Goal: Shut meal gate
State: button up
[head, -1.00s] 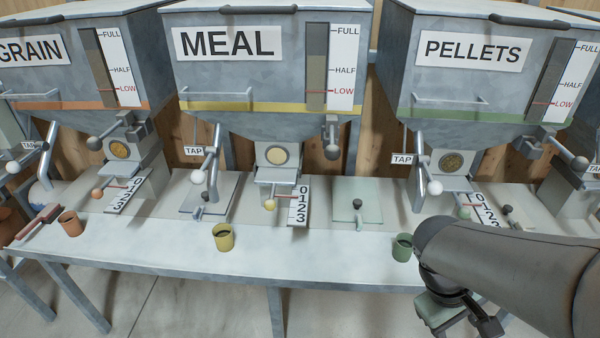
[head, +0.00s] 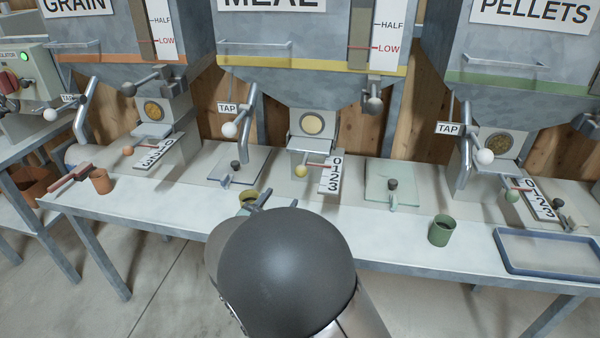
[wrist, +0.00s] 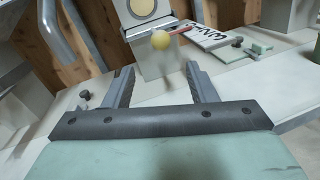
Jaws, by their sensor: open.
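The meal hopper (head: 310,80) stands in the middle of the head view, with a yellow band. Below its round yellow-rimmed window, a yellow ball knob (head: 300,171) sits at the front of the meal gate (head: 310,146). A red pointer runs from there to the number plate (head: 332,176), near its upper end; the exact mark is unclear. In the wrist view the yellow knob (wrist: 161,41) is ahead of my gripper (wrist: 160,72), about centred beyond the fingertips and apart from them. My gripper is open and empty. In the head view my arm hides most of it.
A yellow cup (head: 246,197) is partly hidden by my gripper on the table (head: 400,225). A tap lever with a white ball (head: 230,130) hangs left of the gate. A green cup (head: 441,230) and blue-rimmed tray (head: 548,252) stand right. A glass plate (head: 389,184) lies between.

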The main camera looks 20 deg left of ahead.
aim_at(299, 174)
jog(key=w, duration=0.9)
jog(key=w+d, duration=0.1)
jog(key=w, duration=0.4)
jog(key=shift+s, duration=0.1)
